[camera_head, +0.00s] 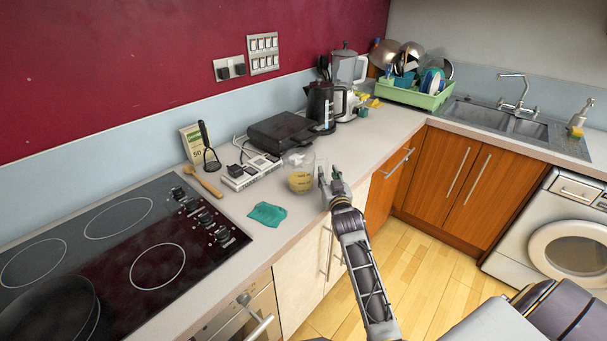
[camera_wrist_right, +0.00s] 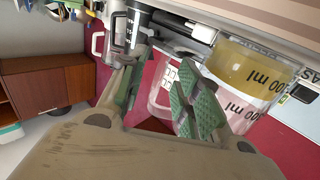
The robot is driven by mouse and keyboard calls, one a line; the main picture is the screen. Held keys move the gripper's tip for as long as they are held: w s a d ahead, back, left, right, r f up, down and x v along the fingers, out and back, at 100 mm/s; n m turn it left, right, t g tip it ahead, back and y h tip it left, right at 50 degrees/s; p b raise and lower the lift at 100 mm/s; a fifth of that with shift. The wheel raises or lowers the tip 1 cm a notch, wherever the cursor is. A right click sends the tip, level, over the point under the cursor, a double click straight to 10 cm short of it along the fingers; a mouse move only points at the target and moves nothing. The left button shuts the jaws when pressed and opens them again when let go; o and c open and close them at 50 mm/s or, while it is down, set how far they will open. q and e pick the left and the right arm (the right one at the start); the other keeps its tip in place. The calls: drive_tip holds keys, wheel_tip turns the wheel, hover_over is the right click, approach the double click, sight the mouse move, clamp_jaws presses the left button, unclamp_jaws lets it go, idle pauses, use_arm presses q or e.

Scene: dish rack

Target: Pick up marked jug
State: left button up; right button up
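The marked jug (camera_head: 300,178) is clear, with yellow contents low inside, and stands upright on the counter near its front edge. In the right wrist view the jug (camera_wrist_right: 245,75) is large, with black ml marks on its side. My right gripper (camera_head: 330,175) is just right of the jug in the head view. In the wrist view its green-padded fingers (camera_wrist_right: 160,95) are spread apart. A clear outlined part, seemingly the jug's handle, shows between them; I cannot tell whether they touch it. My left gripper is not in view.
A teal cloth (camera_head: 267,214) lies left of the jug, near the hob (camera_head: 130,240). A black appliance (camera_head: 282,131), a kettle (camera_head: 320,107) and a white device (camera_head: 250,172) stand behind. A green dish rack (camera_head: 412,95) is farther right. Counter right of the gripper is clear.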

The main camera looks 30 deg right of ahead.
drive_tip(key=shift+x, duration=1.25)
clamp_jaws()
drive_tip(key=shift+r, duration=0.1)
